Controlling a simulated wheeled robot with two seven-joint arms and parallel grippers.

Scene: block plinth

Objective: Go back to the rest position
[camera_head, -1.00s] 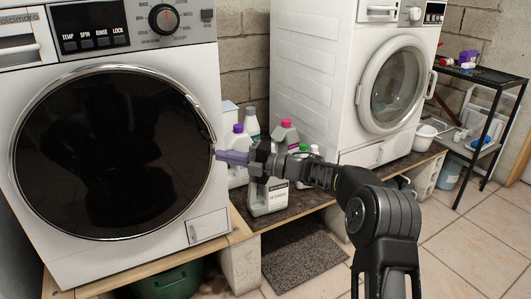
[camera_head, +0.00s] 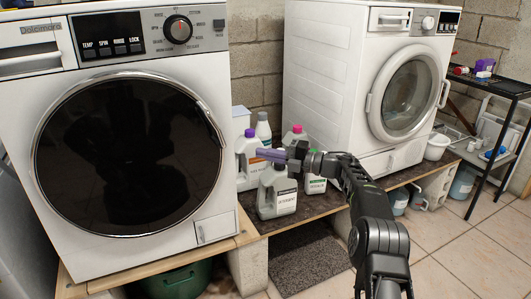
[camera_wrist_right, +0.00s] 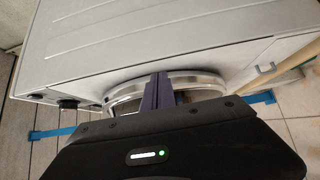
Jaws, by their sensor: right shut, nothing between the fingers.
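My right gripper (camera_head: 272,155) is shut and empty, with its purple fingers pointing left in the head view. It is in front of the detergent bottles, to the right of the near washing machine's round door. In the right wrist view the shut purple fingers (camera_wrist_right: 157,95) overlap the chrome ring of a round machine door (camera_wrist_right: 207,82). My left gripper is in neither view.
The near washing machine (camera_head: 215,226) has its dark door shut. Several bottles, among them a grey detergent bottle (camera_head: 277,192), stand on the plinth (camera_head: 326,205). A second white machine (camera_head: 322,80) stands right. A black shelf rack (camera_head: 496,85) is at far right. Tiled floor lies in front.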

